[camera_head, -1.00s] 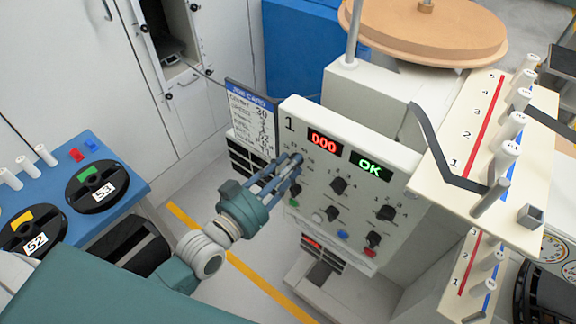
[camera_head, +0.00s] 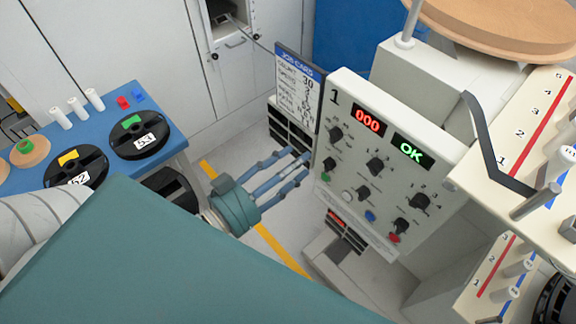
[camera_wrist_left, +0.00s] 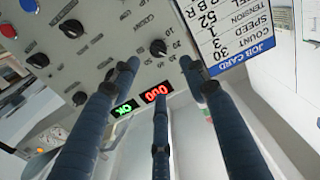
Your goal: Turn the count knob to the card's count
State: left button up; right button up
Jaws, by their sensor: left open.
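The count knob (camera_head: 335,134) is a black knob at the upper left of the white panel (camera_head: 349,200) marked 1, with a number scale around it. In the left wrist view the knob (camera_wrist_left: 158,47) shows upside down, just beyond and between two fingertips; which number it points to is unclear. The job card (camera_head: 297,92) stands beside the panel; in the left wrist view the card (camera_wrist_left: 236,36) reads count 30. My left gripper (camera_head: 300,164) is open, its fingers spread and empty, just off the panel's left edge and apart from the knob. My right gripper is not in view.
The red display (camera_head: 368,120) reads 000 and the green display (camera_head: 411,152) reads OK. Several other black knobs and coloured buttons sit lower on the panel. A blue table (camera_head: 186,133) with reels is at left. A cream rack (camera_head: 480,175) with a dark bar is at right.

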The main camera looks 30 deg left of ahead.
aim_at(330, 138)
pick_arm(q)
jog(key=shift+s+a, duration=0.25)
jog(key=shift+s, duration=0.45)
jog(key=shift+d, duration=0.1)
jog(key=w+d+m, duration=0.1)
jog(key=w, duration=0.2)
jog(key=w+d+m, duration=0.1)
jog(key=w, duration=0.3)
jog(key=w+d+m, duration=0.2)
jog(key=w, duration=0.1)
jog(key=shift+w, duration=0.35)
jog(key=shift+w+d+f+p, duration=0.1)
jog(key=shift+w+p, duration=0.2)
jog(key=shift+w, duration=0.1)
grip_shut()
